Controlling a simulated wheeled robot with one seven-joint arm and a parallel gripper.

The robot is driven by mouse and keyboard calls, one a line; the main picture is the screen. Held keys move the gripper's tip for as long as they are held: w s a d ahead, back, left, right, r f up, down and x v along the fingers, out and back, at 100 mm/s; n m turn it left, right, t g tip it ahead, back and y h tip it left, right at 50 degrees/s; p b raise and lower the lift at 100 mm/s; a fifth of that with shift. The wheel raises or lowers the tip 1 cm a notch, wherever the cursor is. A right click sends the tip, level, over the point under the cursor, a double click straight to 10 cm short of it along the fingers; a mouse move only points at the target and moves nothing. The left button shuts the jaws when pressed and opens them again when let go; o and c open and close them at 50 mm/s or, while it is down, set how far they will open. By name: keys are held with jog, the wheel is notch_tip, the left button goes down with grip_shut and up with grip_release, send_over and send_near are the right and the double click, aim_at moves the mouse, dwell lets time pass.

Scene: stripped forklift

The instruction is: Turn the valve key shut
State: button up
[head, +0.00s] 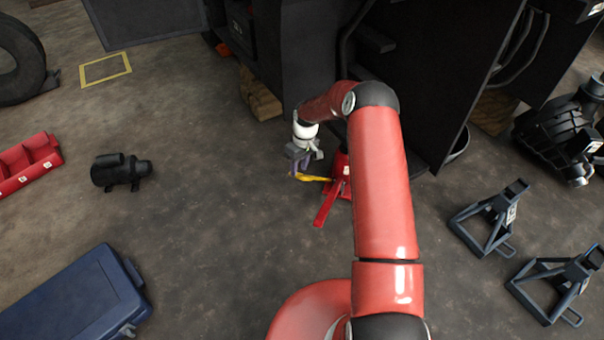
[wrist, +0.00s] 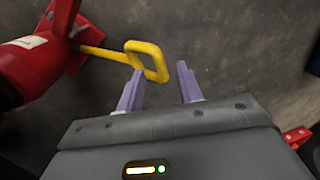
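The yellow valve key (wrist: 150,58) is a bent rod with a loop at its end. It sticks out sideways from a red jack body (wrist: 30,65) at the left of the wrist view. In the head view the key (head: 313,178) shows as a small yellow piece beside the red jack (head: 341,170), partly behind my arm. My gripper (wrist: 158,85) has two purple fingers spread apart with nothing between them. The loop lies just beyond the fingertips, nearer the left finger. I cannot tell whether that finger touches it. In the head view my gripper (head: 305,160) is just above the key.
A dark forklift body (head: 430,70) stands behind the jack, with a wooden block (head: 260,95) at its left. Blue jack stands (head: 492,222) are at the right. A black motor (head: 122,172) and a blue toolbox (head: 75,295) lie left. The floor between is clear.

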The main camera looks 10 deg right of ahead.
aim_at(298, 175)
jog(key=shift+s+a+f, duration=0.1)
jog(key=shift+a+f, duration=0.05)
jog(key=shift+f, duration=0.7)
jog(key=shift+a+f, duration=0.1)
jog(key=shift+f, duration=0.75)
jog(key=shift+c, duration=0.2)
grip_shut()
